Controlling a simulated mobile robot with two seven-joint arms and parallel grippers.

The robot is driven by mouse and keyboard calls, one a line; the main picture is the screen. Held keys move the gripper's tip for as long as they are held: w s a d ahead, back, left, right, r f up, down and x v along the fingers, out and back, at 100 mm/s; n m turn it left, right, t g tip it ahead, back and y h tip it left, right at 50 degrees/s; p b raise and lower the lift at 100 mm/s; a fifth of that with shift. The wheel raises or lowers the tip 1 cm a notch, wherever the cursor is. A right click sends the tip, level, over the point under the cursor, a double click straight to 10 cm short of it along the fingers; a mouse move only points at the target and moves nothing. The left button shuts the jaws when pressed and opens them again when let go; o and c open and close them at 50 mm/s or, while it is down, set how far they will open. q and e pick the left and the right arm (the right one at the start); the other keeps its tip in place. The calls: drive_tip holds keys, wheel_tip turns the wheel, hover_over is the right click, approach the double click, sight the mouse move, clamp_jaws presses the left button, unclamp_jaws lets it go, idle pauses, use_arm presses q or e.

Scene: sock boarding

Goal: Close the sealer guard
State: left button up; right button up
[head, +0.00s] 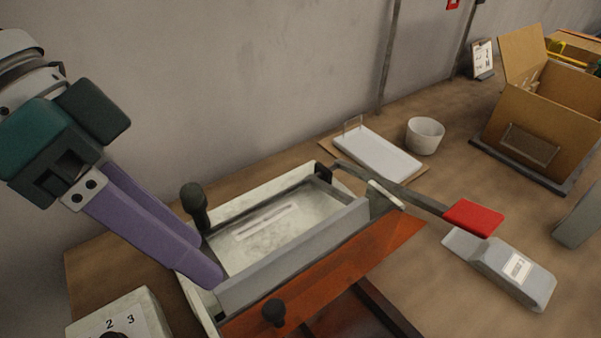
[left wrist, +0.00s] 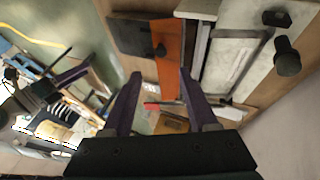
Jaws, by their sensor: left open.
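The sealer (head: 300,205) is a pale, shallow open-topped box with a grey bar (head: 295,255) along its front. An orange-brown panel, apparently the guard (head: 385,250), lies folded out along the front, with a black knob (head: 273,312). In the left wrist view the orange panel (left wrist: 168,55) shows beyond my fingers. My left gripper (head: 208,270) is open, its purple fingers at the sealer's left end, overlapping the bar's near end in the picture; contact is unclear. Its fingers also show in the left wrist view (left wrist: 161,74). A purple finger, apparently my right gripper's (left wrist: 72,73), shows there too.
A black lever with a red handle (head: 473,217) extends right, above a grey labelled block (head: 505,270). A dark upright knob (head: 195,205) stands at the sealer's left. A numbered dial box (head: 120,315), white tray (head: 377,152), cup (head: 425,136) and cardboard box (head: 540,125) stand around.

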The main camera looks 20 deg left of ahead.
sight(271, 307)
use_arm(q)
drive_tip(key=x, duration=1)
drive_tip(key=shift+a, duration=0.1)
clamp_jaws()
